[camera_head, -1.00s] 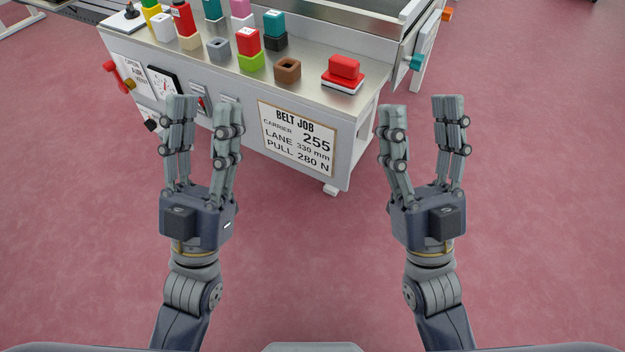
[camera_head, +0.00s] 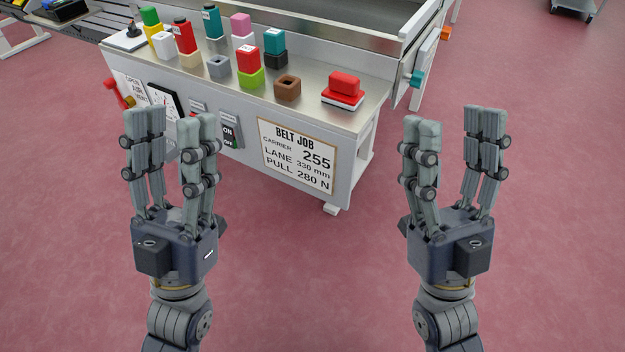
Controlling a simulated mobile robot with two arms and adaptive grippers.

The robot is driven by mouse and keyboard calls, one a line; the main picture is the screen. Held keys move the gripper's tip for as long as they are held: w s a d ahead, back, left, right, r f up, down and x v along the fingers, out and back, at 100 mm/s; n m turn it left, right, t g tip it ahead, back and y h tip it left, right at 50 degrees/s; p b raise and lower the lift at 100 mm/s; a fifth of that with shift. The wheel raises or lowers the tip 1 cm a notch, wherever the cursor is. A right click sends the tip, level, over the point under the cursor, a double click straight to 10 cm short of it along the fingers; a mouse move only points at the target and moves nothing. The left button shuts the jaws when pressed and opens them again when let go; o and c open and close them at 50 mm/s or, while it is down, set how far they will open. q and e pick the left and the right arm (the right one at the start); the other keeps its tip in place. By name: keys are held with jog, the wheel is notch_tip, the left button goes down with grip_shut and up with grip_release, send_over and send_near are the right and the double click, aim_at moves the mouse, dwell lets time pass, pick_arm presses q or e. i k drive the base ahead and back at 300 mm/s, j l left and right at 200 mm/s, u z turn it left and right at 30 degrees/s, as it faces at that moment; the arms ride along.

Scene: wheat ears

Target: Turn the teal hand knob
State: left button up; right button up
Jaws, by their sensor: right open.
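The teal hand knob (camera_head: 416,78) sticks out from the right side of the machine, on a light side panel. My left gripper (camera_head: 170,118) is open and empty in front of the machine's front panel, hiding part of its gauge and controls. My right gripper (camera_head: 446,120) is open and empty over the floor, below and a little to the right of the knob in the picture. Neither gripper touches anything.
An orange part (camera_head: 446,33) sits behind the knob. The floor (camera_head: 540,200) at right is clear.

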aim_at(416, 79)
jog(key=i+l+u, duration=0.25)
jog(key=l, duration=1.15)
jog(key=l+u, duration=0.25)
jog(key=l, duration=1.15)
